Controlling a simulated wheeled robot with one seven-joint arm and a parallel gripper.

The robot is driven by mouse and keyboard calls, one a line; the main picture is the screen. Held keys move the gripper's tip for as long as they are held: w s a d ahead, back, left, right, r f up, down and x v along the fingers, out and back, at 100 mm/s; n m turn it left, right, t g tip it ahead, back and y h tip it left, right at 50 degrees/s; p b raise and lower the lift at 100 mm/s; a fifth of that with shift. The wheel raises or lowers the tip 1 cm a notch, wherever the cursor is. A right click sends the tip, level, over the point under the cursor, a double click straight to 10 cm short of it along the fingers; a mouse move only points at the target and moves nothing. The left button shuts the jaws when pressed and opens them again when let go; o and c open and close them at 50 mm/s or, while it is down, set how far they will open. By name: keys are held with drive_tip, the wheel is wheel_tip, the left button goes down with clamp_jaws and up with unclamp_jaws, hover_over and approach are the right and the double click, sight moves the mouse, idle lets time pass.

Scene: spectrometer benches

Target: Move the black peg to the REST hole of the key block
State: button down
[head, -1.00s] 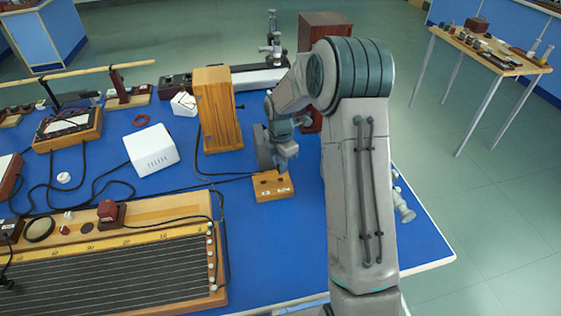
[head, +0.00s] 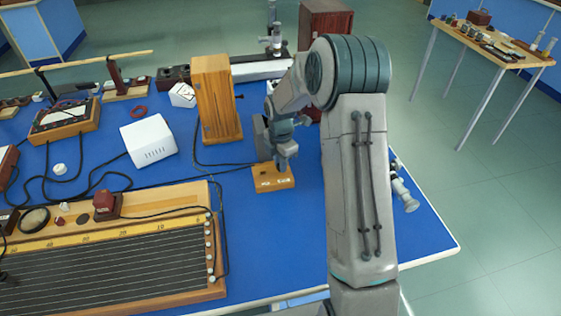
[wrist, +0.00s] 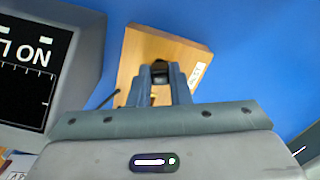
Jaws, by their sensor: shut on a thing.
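The wooden key block (head: 265,186) lies on the blue bench in the head view, just below my gripper (head: 281,166). In the wrist view the key block (wrist: 135,58) is at top centre, with a white REST label (wrist: 198,75) on its right side. My gripper (wrist: 161,80) is shut on the black peg (wrist: 160,69), whose dark top shows between the fingertips over the block. A dark round spot shows near the block's far edge. The peg's lower end is hidden, so I cannot tell whether it is in a hole.
A tall wooden box (head: 216,100) stands behind and left of the block. A white box (head: 149,140) and a wire board (head: 110,262) are to the left. A black cable runs behind the block. The blue bench in front of the block is clear.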

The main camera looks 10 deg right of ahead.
drive_tip(key=c, duration=1.3)
unclamp_jaws()
drive_tip(key=shift+o, duration=0.2)
wheel_tip(320, 180, up, 14)
drive_tip(key=shift+b, duration=0.45)
drive_tip(key=shift+f, duration=0.1)
drive_tip(key=s+r+m+t, duration=0.1)
drive_tip(key=s+r+m, duration=0.1)
drive_tip(key=s+m, duration=0.9)
drive_tip(key=s+r+m+t, duration=0.2)
drive_tip(key=s+m, duration=0.9)
drive_tip(key=s, duration=0.7)
drive_tip(key=shift+r, duration=0.35)
